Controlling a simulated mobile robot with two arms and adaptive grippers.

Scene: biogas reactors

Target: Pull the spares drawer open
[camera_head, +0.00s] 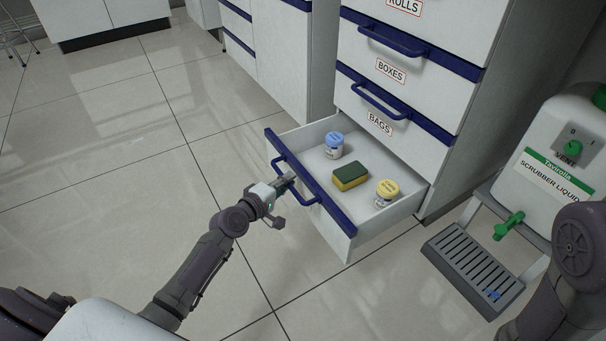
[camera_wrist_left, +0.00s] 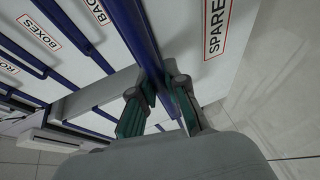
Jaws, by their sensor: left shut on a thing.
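The spares drawer (camera_head: 320,213) is the lowest drawer of the cabinet and stands well out from it in the head view. Its blue handle (camera_head: 300,184) runs along the front. A blue-lidded jar (camera_head: 334,146), a yellow and green sponge (camera_head: 350,176) and a yellow-lidded jar (camera_head: 386,193) sit inside. My left gripper (camera_head: 286,186) is shut on the handle. In the left wrist view, my left gripper's green-padded fingers (camera_wrist_left: 166,110) sit on either side of the blue bar, beside the front's partly cut-off SPARES label (camera_wrist_left: 215,28). My right gripper is out of view.
Closed drawers labelled BAGS (camera_head: 380,124) and BOXES (camera_head: 391,70) are above the open drawer. A scrubber liquid container (camera_head: 548,170) stands at the right, with a grey drip grate (camera_head: 472,268) below its green tap. The tiled floor (camera_head: 110,190) at the left is clear.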

